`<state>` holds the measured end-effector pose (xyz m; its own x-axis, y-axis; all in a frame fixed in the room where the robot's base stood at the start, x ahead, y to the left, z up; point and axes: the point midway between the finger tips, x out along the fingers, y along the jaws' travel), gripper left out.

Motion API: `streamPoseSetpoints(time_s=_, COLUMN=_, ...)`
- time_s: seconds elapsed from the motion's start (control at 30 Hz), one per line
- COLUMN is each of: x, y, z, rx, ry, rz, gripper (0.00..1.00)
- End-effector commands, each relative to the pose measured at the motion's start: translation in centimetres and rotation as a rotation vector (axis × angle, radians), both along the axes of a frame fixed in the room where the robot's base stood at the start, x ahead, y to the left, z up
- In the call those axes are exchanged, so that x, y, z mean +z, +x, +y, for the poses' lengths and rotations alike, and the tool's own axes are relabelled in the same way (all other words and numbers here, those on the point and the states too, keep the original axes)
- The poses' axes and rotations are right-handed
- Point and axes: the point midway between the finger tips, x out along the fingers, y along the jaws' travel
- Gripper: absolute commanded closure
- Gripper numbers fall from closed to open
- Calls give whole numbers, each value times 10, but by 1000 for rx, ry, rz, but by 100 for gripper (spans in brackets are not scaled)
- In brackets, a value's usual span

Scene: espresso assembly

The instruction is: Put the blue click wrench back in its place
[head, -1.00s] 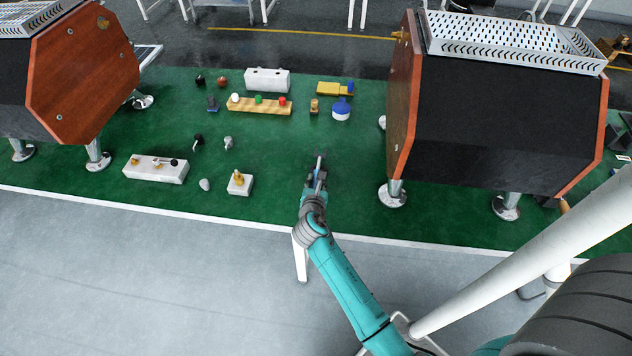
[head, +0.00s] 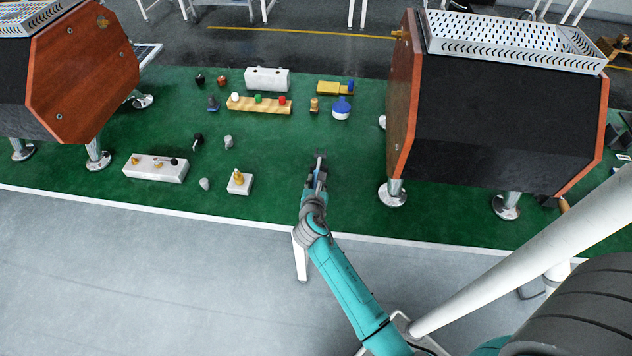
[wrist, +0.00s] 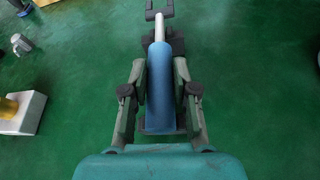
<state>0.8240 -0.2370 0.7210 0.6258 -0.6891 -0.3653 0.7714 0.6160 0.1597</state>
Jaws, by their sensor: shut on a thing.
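The click wrench (wrist: 160,85) has a blue grip and a silver shaft with a dark head. In the wrist view its grip lies between the two fingers of my gripper (wrist: 160,100), which is shut on it. The dark head points away from my wrist, over a dark piece whose nature I cannot tell. In the head view my gripper (head: 316,182) is low over the green mat (head: 345,215), and the wrench (head: 319,163) shows only as a small pale and dark shape. I cannot tell whether the wrench touches the mat or a holder.
A large wood-sided machine (head: 490,120) stands close on the right, and another (head: 80,75) at the left. A white block with a brass part (head: 240,183) sits left of my gripper. The mat around my gripper is mostly clear.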

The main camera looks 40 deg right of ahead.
Motion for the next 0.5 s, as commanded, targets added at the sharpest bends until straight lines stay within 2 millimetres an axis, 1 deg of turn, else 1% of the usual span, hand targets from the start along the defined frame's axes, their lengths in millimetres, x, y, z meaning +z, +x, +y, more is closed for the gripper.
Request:
streamPoseSetpoints(time_s=0.17, x=-5, y=0, z=0, rx=1, ry=0, rz=0, gripper=100)
streamPoseSetpoints(time_s=0.2, x=-5, y=0, z=0, rx=1, ry=-1, rz=-1, gripper=62)
streamPoseSetpoints(time_s=0.27, x=-5, y=0, z=0, rx=0, ry=0, rz=-2, gripper=47)
streamPoseSetpoints(time_s=0.3, x=-5, y=0, z=0, rx=1, ry=1, rz=-1, gripper=43)
streamPoseSetpoints(time_s=0.5, x=-5, y=0, z=0, rx=0, ry=0, rz=0, gripper=43)
